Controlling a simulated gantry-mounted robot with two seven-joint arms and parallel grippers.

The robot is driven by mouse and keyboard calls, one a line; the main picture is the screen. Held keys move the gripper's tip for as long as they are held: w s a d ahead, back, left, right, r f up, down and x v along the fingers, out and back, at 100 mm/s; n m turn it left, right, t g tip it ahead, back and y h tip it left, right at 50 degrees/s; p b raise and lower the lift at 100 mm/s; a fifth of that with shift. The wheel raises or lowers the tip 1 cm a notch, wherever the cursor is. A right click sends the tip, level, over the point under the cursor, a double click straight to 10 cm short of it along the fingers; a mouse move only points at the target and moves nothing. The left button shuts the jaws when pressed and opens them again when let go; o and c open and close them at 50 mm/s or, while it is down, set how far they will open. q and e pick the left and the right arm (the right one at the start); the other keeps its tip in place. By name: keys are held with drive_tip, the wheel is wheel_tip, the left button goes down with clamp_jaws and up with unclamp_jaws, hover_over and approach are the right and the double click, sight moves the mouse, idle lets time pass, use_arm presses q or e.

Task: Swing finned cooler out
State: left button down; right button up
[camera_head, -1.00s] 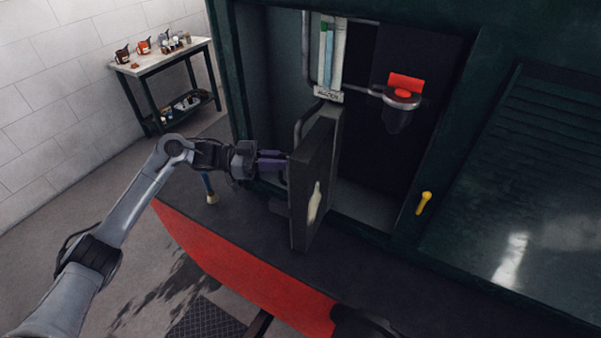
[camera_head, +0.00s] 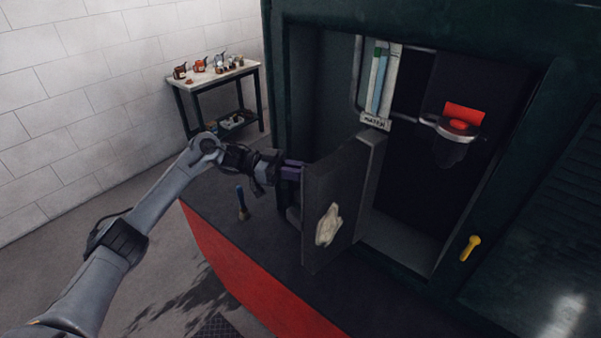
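A dark grey slab-like unit (camera_head: 335,190), likely the finned cooler, stands out at an angle from the open cabinet in the middle of the view. Its broad face carries a pale, irregular patch (camera_head: 327,225); I cannot make out fins. My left gripper (camera_head: 291,170), with purple fingers, is at the slab's left edge. The fingertips are partly hidden there, so I cannot tell whether they are closed on it. My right gripper is not in view.
The cabinet holds a gauge marked WATER (camera_head: 374,122) and a red item on a round holder (camera_head: 459,125). A yellow handle (camera_head: 470,248) is on the frame at right. A blue-handled brush (camera_head: 241,203) stands on the dark ledge. A side table (camera_head: 215,80) is behind.

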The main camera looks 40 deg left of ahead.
use_arm(q)
drive_tip(key=c, duration=1.3)
unclamp_jaws()
drive_tip(key=shift+w+d+f, duration=0.1)
drive_tip(key=shift+w+d, duration=0.05)
drive_tip(key=shift+c, duration=0.2)
drive_tip(key=shift+o, duration=0.4)
drive_tip(key=shift+w, duration=0.15)
drive_tip(key=b+v, duration=0.3)
drive_tip(key=v, duration=0.8)
drive_tip(key=shift+d, duration=0.15)
